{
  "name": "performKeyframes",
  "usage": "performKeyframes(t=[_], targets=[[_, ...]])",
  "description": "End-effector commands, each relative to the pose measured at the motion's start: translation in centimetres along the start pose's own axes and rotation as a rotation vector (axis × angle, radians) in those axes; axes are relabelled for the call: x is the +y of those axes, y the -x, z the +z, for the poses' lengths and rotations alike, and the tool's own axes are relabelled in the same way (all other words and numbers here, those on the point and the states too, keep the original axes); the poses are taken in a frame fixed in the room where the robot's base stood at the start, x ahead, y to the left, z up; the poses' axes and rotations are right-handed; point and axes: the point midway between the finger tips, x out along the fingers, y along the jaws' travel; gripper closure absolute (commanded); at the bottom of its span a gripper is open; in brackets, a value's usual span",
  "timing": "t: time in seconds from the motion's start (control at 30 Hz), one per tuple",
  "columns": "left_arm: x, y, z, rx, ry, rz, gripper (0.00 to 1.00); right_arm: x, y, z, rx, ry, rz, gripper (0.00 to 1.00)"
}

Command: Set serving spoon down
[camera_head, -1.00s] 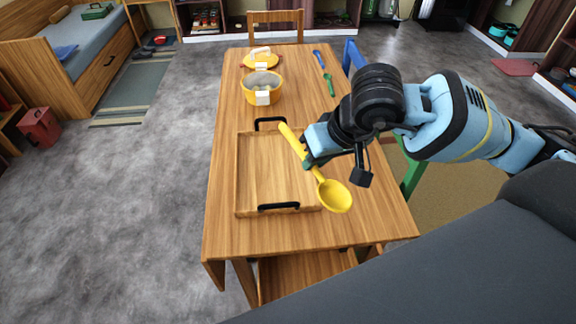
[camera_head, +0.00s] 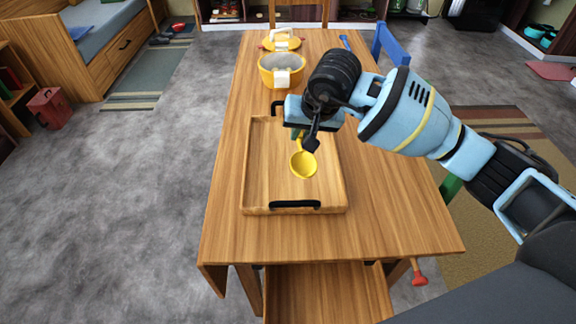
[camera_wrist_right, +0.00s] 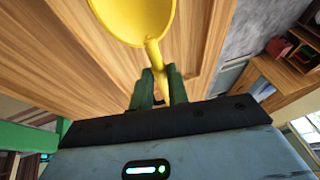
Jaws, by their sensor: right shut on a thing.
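The yellow serving spoon (camera_head: 303,165) is in my right gripper (camera_head: 298,134), over the wooden tray (camera_head: 258,196) on the table. In the head view its bowl points toward the near side of the tray, and my gripper hides most of its handle. In the right wrist view the spoon (camera_wrist_right: 137,16) has its handle between the two green fingers (camera_wrist_right: 160,88), which are shut on it. I cannot tell whether the spoon touches the tray floor. My left gripper is not in view.
A yellow pot (camera_head: 283,70) and a yellow lid (camera_head: 281,42) stand at the far end of the wooden table (camera_head: 395,215). The tray has black handles (camera_head: 295,204). A blue chair (camera_head: 391,44) stands at the right side. The table right of the tray is clear.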

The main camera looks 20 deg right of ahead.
Motion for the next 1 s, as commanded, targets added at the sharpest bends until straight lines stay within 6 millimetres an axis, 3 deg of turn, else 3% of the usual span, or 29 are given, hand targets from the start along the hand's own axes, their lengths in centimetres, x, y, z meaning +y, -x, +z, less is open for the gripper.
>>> performKeyframes(t=[0.03, 0.1, 0.37, 0.47, 0.8, 1.0], targets=[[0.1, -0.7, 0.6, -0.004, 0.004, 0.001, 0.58, -0.3, -1.5, -0.4, 0.003, -0.015, 0.008, 1.00], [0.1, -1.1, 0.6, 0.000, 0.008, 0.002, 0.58, -0.7, -2.2, -1.2, 0.012, -0.030, 0.017, 1.00], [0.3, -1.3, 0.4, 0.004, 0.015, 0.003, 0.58, -1.1, -2.5, -2.1, 0.025, -0.045, 0.028, 1.00], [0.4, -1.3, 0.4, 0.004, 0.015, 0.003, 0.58, -1.0, -3.0, -1.8, 0.023, -0.045, 0.028, 1.00], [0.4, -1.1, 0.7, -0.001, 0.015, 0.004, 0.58, 0.1, -7.7, 0.1, 0.022, -0.045, 0.028, 1.00], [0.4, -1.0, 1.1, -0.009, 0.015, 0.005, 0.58, 0.2, -8.2, 0.2, 0.025, -0.045, 0.026, 1.00]])
